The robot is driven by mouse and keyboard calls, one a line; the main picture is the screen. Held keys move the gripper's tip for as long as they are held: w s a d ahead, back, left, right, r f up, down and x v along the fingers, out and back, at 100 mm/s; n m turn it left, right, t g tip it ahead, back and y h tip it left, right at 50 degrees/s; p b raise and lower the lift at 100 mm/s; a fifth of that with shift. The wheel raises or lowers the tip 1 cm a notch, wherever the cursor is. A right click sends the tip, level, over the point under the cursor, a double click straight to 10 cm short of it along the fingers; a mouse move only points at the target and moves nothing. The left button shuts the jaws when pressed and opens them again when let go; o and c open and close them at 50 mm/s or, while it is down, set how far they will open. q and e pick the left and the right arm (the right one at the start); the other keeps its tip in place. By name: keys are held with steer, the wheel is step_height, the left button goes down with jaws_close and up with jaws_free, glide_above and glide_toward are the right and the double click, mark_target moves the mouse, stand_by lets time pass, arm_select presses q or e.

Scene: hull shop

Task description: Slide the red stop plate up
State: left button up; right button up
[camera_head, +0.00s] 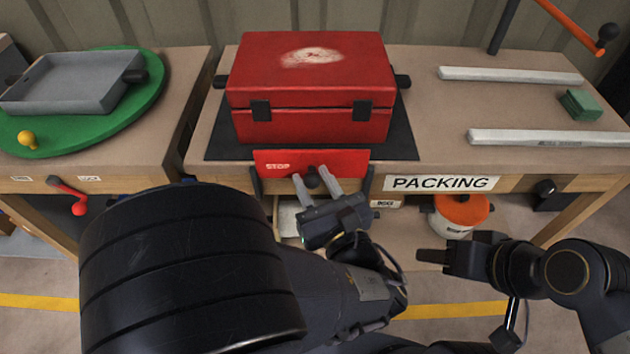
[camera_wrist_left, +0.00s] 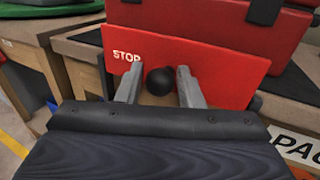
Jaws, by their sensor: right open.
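The red stop plate (camera_head: 275,160), marked STOP, stands upright at the table's front edge, between dark guides, in front of the red case. It also shows in the left wrist view (camera_wrist_left: 215,75). A round black knob (camera_wrist_left: 159,81) is on its front. My left gripper (camera_head: 316,182) is open, with one finger on each side of the knob; a narrow gap seems to show at each side. My right gripper (camera_head: 432,257) is open and empty, low in front of the table at the right, away from the plate.
The red case (camera_head: 310,75) sits on a dark mat (camera_head: 402,140) behind the plate. Two pale bars (camera_head: 510,75) and a green block (camera_head: 580,104) lie at the right. A grey tray (camera_head: 70,83) rests on a green turntable (camera_head: 105,118) at the left. An orange-lidded pot (camera_head: 461,210) stands below the table.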

arm_select(q)
steer(key=p+v, duration=0.2)
steer(key=v, duration=0.5)
steer(key=shift+s, duration=0.4)
steer(key=shift+d, duration=0.15)
